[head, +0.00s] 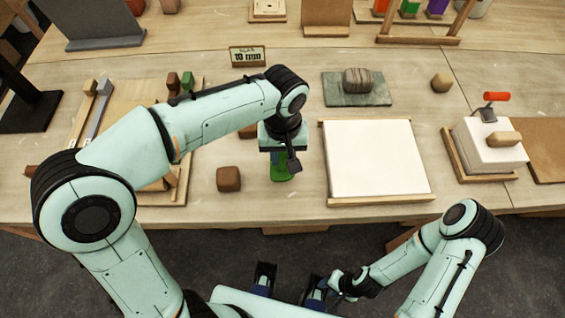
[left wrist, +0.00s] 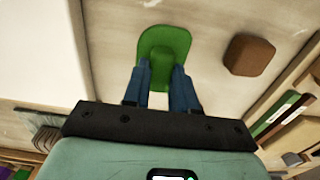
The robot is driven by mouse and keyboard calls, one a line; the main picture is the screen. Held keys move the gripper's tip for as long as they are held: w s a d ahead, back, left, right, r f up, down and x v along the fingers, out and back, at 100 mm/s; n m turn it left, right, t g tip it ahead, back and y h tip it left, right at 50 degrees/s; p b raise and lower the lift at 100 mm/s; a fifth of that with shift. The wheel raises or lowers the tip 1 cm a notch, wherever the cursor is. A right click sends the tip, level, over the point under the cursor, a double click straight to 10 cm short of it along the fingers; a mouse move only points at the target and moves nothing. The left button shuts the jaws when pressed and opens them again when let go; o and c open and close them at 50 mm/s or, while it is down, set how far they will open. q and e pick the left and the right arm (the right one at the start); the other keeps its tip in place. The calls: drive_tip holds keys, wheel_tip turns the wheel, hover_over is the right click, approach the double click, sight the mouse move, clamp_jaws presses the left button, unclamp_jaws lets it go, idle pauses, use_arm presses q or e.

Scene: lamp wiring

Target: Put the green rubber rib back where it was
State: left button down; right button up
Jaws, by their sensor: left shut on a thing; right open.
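The green rubber rib (head: 281,173) is below my left gripper (head: 282,158) in the head view, between a brown block and the white slab. In the left wrist view the rib (left wrist: 163,45) is a rounded green piece, with its narrow part between the blue fingers of my left gripper (left wrist: 162,82), which is shut on it. Whether the rib touches the table is unclear. My right gripper (head: 290,284) is open and empty, low in front of the table. The tool board (head: 128,107) at the left holds several tools, partly hidden behind my left arm.
A brown block (head: 228,179) lies just left of the rib. A white slab (head: 375,158) lies to the right. A white block with a red-handled tool (head: 490,150) stands farther right. A striped lump (head: 357,80) sits on a grey-green slab behind. A small sign (head: 247,56) stands at the back.

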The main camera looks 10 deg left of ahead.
sight(282, 163)
use_arm(q)
drive_tip(key=shift+f+b, duration=0.3)
drive_tip(key=shift+f, duration=1.85)
drive_tip(key=shift+f, duration=0.1)
drive_tip(key=c, duration=0.9)
unclamp_jaws()
wheel_tip(282, 163, up, 12)
drive_tip(key=shift+r+p, duration=0.15)
drive_tip(key=shift+p, duration=0.95)
